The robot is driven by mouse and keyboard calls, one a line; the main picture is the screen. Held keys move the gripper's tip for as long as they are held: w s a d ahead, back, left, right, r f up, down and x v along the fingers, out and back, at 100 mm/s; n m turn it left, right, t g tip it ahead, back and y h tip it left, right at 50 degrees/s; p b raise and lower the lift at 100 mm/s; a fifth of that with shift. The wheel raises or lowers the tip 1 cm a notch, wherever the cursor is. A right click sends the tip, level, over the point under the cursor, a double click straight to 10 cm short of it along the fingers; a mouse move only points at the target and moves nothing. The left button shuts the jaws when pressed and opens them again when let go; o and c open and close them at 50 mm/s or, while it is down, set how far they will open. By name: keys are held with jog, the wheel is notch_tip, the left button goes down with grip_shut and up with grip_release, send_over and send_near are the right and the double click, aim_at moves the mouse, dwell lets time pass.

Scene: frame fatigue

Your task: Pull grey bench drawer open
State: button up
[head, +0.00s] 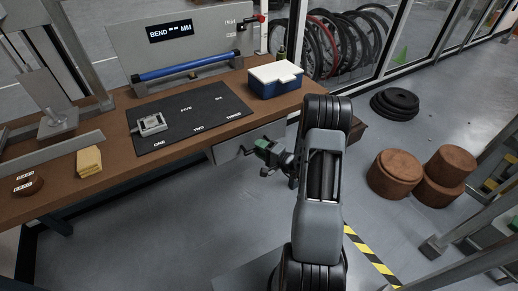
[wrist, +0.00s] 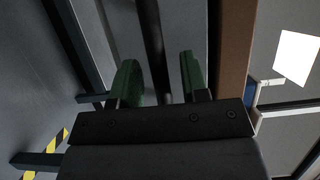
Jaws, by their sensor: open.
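The grey bench drawer (head: 232,146) is under the right part of the brown workbench's front edge. Its front looks about level with the bench edge. My gripper (head: 262,157) is at the right part of the drawer front, with its jaws open. In the wrist view, the two green fingers (wrist: 158,78) stand apart. A dark bar (wrist: 153,40), which looks like the drawer handle, runs between them. I cannot tell whether either finger touches it.
The brown workbench (head: 60,203) carries a dark mat (head: 205,108), a blue box with a white lid (head: 275,80) and a yellow block (head: 89,161). Brown round stools (head: 395,172) stand at the right. The floor before the drawer (head: 190,225) is clear.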

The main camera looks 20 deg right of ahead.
jog(key=shift+w+a, duration=0.2)
jog(key=shift+w, duration=0.15)
grip_shut()
dwell(0.4)
